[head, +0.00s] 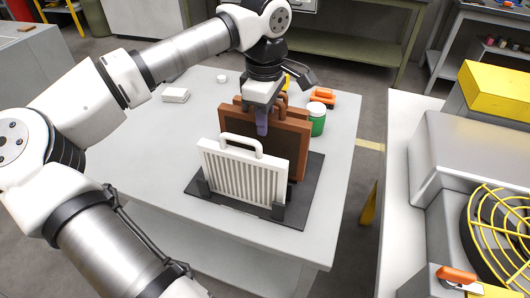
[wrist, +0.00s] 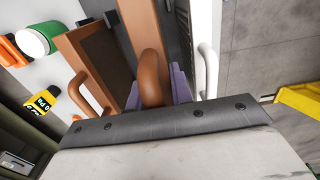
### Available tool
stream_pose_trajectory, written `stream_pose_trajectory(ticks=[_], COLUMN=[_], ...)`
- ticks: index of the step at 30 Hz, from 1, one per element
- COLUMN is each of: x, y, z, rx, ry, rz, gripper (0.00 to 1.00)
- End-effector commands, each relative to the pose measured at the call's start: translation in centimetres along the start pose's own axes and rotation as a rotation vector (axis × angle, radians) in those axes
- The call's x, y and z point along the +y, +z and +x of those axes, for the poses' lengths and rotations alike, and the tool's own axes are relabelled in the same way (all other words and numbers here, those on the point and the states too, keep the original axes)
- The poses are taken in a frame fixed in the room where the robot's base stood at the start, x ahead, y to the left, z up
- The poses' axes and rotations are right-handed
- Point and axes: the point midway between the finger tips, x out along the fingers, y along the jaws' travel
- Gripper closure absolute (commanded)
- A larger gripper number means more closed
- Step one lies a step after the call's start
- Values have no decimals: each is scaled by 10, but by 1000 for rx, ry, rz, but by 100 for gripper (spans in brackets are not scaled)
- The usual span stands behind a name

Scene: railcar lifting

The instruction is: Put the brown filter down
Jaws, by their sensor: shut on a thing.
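My gripper (head: 262,122) is shut on the handle of a brown filter (head: 272,145), a framed panel with a dark face. In the wrist view its brown looped handle (wrist: 150,75) sits between the purple finger pads. The filter stands upright just behind a white slatted filter (head: 240,172), over a black rack (head: 301,205). Its lower edge is hidden, so I cannot tell whether it rests in the rack. Another brown handle (wrist: 84,95) and brown frame (wrist: 82,50) show beside it in the wrist view, seemingly a second brown filter behind.
The rack is on a grey table (head: 150,150). A green jar with a white lid (head: 317,118) and an orange item (head: 323,94) are close behind the filters. White blocks (head: 175,95) lie at the left. The table's left part is mostly free.

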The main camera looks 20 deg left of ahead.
Motion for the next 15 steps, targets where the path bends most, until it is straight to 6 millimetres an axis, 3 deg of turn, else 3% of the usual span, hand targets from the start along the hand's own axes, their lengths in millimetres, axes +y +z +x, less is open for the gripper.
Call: stream_pose_trajectory(ticks=[1,7,15], x=[0,0,0], y=[0,0,0], z=[12,26,60], rx=[1,0,0], ry=[0,1,0], rz=[0,0,0], gripper=[100,100,100])
